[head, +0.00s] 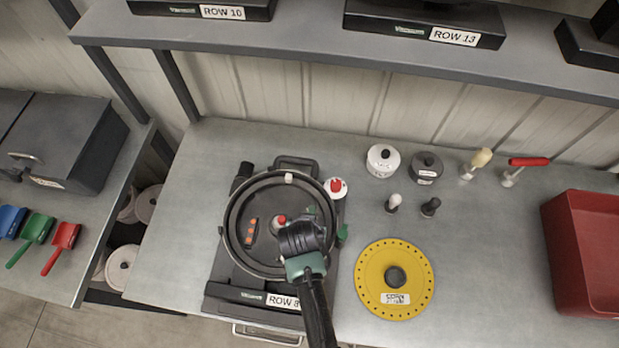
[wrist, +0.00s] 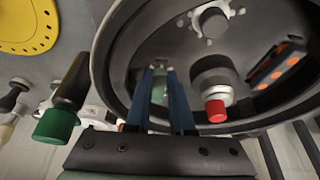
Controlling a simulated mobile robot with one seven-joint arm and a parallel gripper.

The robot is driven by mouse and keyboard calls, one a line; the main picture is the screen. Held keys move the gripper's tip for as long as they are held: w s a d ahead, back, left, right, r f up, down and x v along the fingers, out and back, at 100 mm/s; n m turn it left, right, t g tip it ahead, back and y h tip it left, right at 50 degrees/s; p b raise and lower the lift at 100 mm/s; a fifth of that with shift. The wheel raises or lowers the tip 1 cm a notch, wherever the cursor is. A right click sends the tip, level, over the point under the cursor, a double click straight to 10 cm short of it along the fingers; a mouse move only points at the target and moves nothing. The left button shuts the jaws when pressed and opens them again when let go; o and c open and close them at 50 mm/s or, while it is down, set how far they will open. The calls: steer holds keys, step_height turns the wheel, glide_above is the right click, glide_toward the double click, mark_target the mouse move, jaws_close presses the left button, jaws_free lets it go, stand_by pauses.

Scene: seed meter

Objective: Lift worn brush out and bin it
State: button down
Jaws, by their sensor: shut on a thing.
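The open round seed meter (head: 232,215) sits on the bench, its inside facing up. My gripper (head: 302,238) is over its right half and hides what is beneath. In the wrist view my gripper (wrist: 160,80) has its blue fingers down inside the meter bowl (wrist: 118,62), shut on a small pale green-grey piece (wrist: 159,90). This appears to be the worn brush; its lower end is hard to make out. A red-tipped knob (wrist: 216,110) stands beside the fingers. The red bin (head: 578,250) is at the bench's right end.
A yellow seed disc (head: 373,290) lies right of the meter. Small jars (head: 383,160), two small knobbed pieces (head: 393,202) and handled tools (head: 475,163) stand behind. A shelf (head: 330,40) overhangs the back. The bench between disc and bin is clear.

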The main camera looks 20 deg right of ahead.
step_height(320, 180, up, 10)
steer(key=b, duration=0.1)
stand_by(0.6)
steer(key=shift+r, duration=0.1)
step_height(320, 180, up, 7)
steer(key=p, duration=0.7)
stand_by(0.7)
steer(key=shift+f, duration=0.2)
